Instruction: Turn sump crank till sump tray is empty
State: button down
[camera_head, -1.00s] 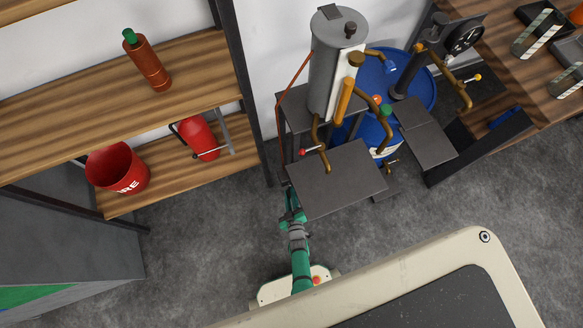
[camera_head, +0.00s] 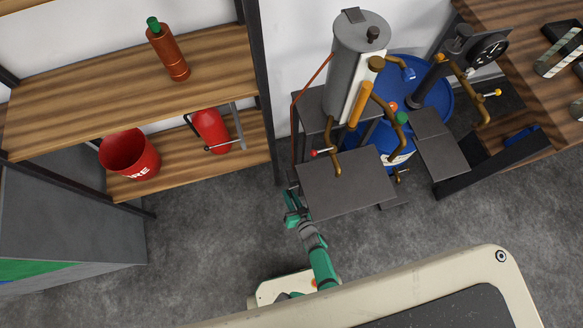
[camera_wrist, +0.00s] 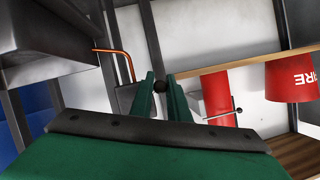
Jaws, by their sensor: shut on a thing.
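In the head view my green gripper (camera_head: 290,197) is low beside the left edge of the grey stand's flat plate (camera_head: 345,182). In the wrist view its two green fingers (camera_wrist: 161,92) are shut on a small dark round knob (camera_wrist: 160,86), which I take to be the sump crank's handle. The rest of the crank is hidden behind the fingers. A grey box (camera_wrist: 126,97) with a copper pipe (camera_wrist: 113,52) is just left of the fingers. I cannot make out the sump tray for sure or see what it holds.
A tall grey cylinder (camera_head: 357,65) with brass pipes rises from the stand, with a blue drum (camera_head: 433,100) behind. At left, a wooden shelf (camera_head: 90,112) holds a red fire bucket (camera_head: 130,155) and red extinguisher (camera_head: 210,128). Grey floor (camera_head: 210,235) is clear between.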

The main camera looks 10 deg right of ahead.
aim_at(289, 194)
jog(key=shift+s+a+r+m+y, duration=0.15)
jog(key=shift+r+m+y, duration=0.1)
jog(key=shift+m+y, duration=0.2)
jog(key=shift+w+a+r+m+y, duration=0.1)
jog(key=shift+r+m+y, duration=0.1)
jog(key=shift+m+y, duration=0.2)
jog(key=r+m, duration=0.1)
jog(key=m+y, duration=0.1)
jog(key=m, duration=0.1)
jog(key=shift+r+t+y, duration=0.25)
jog(key=shift+r+t, duration=0.15)
jog(key=shift+r+m, duration=0.25)
jog(key=shift+m, duration=0.1)
jog(key=shift+d, duration=0.15)
jog(key=c, duration=1.7)
grip_release()
jog(key=f+v, duration=0.1)
jog(key=v, duration=0.6)
jog(key=f+v, duration=0.2)
jog(key=v, duration=0.4)
jog(key=s+f+v, duration=0.1)
jog(key=v, duration=0.6)
jog(key=shift+s+d+f, duration=0.1)
jog(key=shift+s+d, duration=0.2)
